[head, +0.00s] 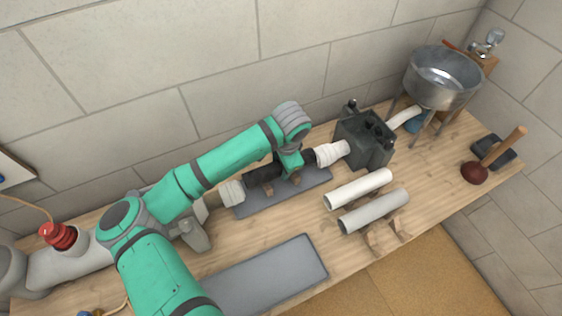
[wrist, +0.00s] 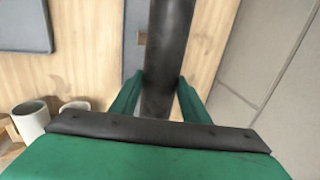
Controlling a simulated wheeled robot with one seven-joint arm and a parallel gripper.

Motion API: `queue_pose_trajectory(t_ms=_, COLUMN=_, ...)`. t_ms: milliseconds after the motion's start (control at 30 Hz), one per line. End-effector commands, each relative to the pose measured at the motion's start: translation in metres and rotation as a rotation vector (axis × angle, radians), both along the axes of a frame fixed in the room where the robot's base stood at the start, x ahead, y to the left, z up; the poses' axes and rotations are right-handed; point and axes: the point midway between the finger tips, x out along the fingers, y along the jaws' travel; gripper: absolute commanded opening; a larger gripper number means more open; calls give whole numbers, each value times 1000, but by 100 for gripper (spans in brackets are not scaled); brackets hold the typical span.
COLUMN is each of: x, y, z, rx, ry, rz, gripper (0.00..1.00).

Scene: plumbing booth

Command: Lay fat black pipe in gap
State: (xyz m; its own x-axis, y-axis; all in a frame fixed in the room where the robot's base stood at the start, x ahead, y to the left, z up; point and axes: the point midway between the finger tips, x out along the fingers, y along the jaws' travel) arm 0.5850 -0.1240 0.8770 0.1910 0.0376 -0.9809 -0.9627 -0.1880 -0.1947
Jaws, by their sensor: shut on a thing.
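The fat black pipe (head: 264,173) is between my gripper's fingers, and it also shows running up the wrist view (wrist: 168,50). My gripper (head: 291,170) is shut on it from above, with a green finger on each side in the wrist view (wrist: 158,98). In the head view the pipe lines up with the gap between the left white pipe end (head: 231,193) and the right white ribbed pipe end (head: 331,154). I cannot tell whether it rests down or hangs slightly above its supports; my gripper hides part of it.
A grey mat (head: 290,193) lies under the gap, another grey mat (head: 262,278) in front. A white pipe (head: 358,189) and a grey pipe (head: 373,211) lie on wooden blocks to the right. A dark grey box (head: 365,139), metal basin (head: 442,78) and plunger (head: 476,172) stand farther right.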

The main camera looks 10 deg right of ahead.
Motion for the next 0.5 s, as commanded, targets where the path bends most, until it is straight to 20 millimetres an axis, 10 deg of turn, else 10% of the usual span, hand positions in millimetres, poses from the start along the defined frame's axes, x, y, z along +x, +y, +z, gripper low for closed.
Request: queue_pose_trajectory(t_ms=500, x=0, y=0, z=-26, rx=0, ry=0, rz=1, gripper=17)
